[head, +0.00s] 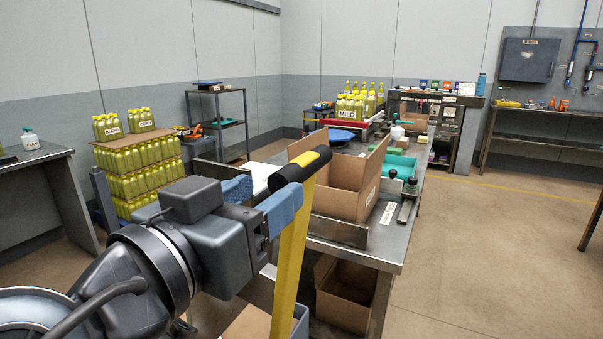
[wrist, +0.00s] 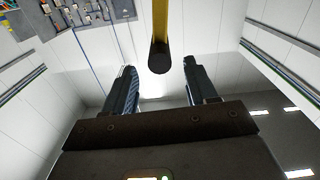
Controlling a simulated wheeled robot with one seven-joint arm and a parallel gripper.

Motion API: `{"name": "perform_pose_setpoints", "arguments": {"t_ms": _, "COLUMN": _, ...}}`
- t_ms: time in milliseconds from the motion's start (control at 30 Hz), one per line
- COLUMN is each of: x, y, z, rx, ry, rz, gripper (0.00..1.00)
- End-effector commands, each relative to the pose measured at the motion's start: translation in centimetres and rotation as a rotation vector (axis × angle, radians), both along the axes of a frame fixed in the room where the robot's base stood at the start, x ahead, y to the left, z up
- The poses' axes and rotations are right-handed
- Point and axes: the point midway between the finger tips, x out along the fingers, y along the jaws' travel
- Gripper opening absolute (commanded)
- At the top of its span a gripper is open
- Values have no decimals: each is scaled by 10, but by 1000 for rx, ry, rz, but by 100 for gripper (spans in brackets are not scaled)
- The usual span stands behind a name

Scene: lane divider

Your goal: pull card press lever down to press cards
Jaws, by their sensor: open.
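The card press lever (head: 292,235) is a yellow bar rising steeply, with a black cylindrical grip (head: 300,171) at its top. In the wrist view the yellow bar (wrist: 160,18) comes from the top edge and the black grip (wrist: 160,57) appears end-on. My gripper (head: 272,192) is open, its two blue-grey fingers at the near end of the grip. In the wrist view the grip lies in line with the gap between the fingertips (wrist: 160,70), with space on both sides. Any contact cannot be told. The press base and any cards are hidden behind my arm and the lever.
An open cardboard box (head: 342,195) stands on the metal table (head: 385,252) just behind the lever, with another box (head: 345,292) below. Stacked yellow bottles (head: 140,165) stand at left behind my arm. Open floor (head: 490,240) lies to the right.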

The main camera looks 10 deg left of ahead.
Motion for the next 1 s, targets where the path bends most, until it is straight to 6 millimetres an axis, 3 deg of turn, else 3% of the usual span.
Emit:
{"name": "perform_pose_setpoints", "arguments": {"t_ms": 433, "x": 59, "y": -22, "z": 0, "rx": -3, "ry": 1, "rz": -1, "gripper": 57}}
{"name": "perform_pose_setpoints", "arguments": {"t_ms": 833, "x": 66, "y": -25, "z": -1, "rx": -2, "ry": 1, "rz": 1, "gripper": 57}}
{"name": "perform_pose_setpoints", "arguments": {"t_ms": 1000, "x": 66, "y": -25, "z": -1, "rx": -2, "ry": 1, "rz": 1, "gripper": 41}}
